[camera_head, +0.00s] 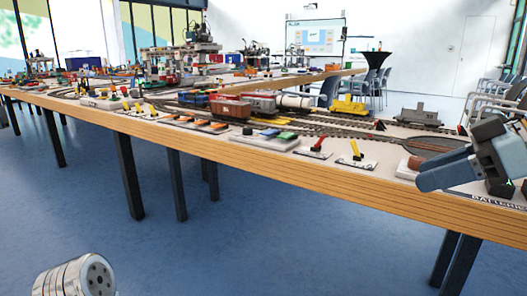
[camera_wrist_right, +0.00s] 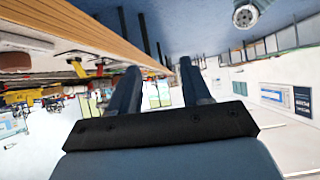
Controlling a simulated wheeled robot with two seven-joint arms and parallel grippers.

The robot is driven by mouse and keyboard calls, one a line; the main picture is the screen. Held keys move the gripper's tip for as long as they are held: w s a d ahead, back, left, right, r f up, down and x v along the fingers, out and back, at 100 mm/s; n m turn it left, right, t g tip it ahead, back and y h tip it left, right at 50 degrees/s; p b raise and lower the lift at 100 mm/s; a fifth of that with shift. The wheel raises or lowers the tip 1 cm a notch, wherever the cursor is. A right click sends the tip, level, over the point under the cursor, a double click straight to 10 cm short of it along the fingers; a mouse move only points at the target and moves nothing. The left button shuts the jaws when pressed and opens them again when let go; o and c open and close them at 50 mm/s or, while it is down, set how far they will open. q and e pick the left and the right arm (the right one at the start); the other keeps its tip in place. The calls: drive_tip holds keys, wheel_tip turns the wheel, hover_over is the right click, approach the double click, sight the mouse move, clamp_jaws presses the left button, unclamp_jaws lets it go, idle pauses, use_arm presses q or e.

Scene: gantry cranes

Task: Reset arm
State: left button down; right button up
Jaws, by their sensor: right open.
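My right gripper (camera_head: 432,176) comes in at the right edge of the head view, over the front right part of the long wooden table (camera_head: 250,160). Its blue-grey fingers point left. In the right wrist view, the gripper (camera_wrist_right: 158,76) shows two fingers spread apart with nothing between them. That view looks upside down, with the table's edge at the upper left. In the head view the near finger hides part of the tabletop, and a black item with a "BATTERIES" label (camera_head: 490,201) lies close by the gripper. My left gripper does not show.
A model railway with a dark red wagon (camera_head: 230,110), a yellow engine (camera_head: 347,107) and a grey wagon (camera_head: 418,116) covers the table. Small red (camera_head: 318,145) and yellow (camera_head: 356,150) levers stand near its front edge. Chairs (camera_head: 492,103) stand behind at right.

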drive_tip(key=w+a+f+m+g+h, duration=0.15)
drive_tip(key=w+f, duration=0.35)
drive_tip(key=f, duration=0.6)
drive_tip(key=w+a+f+m+h, duration=0.1)
drive_tip(key=w+a+f+m, duration=0.3)
drive_tip(key=f, duration=0.7)
drive_tip(key=w+f+m+g+h, duration=0.1)
drive_tip(key=w+f+m, duration=0.1)
drive_tip(key=w+f, duration=0.65)
drive_tip(key=s+a+f+m+g+h, duration=0.1)
drive_tip(key=s+f, duration=0.3)
drive_tip(key=f, duration=0.5)
drive_tip(key=s+a+f+m, duration=0.1)
drive_tip(key=s+f, duration=0.2)
drive_tip(key=f, duration=0.6)
drive_tip(key=s+a+f+m+g+h, duration=0.1)
drive_tip(key=s+f, duration=0.3)
drive_tip(key=f, duration=0.6)
drive_tip(key=s+a+f+m+g, duration=0.1)
drive_tip(key=s+a+f, duration=0.2)
drive_tip(key=s+f, duration=0.35)
drive_tip(key=s+a+f+m, duration=0.1)
drive_tip(key=s+a+f, duration=0.15)
drive_tip(key=s, duration=0.65)
wheel_tip(320, 180, up, 10)
drive_tip(key=w+p, duration=0.1)
drive_tip(key=p, duration=0.9)
drive_tip(key=shift+w+f+p, duration=0.15)
drive_tip(key=shift+f+p, duration=0.05)
drive_tip(key=shift+p, duration=0.1)
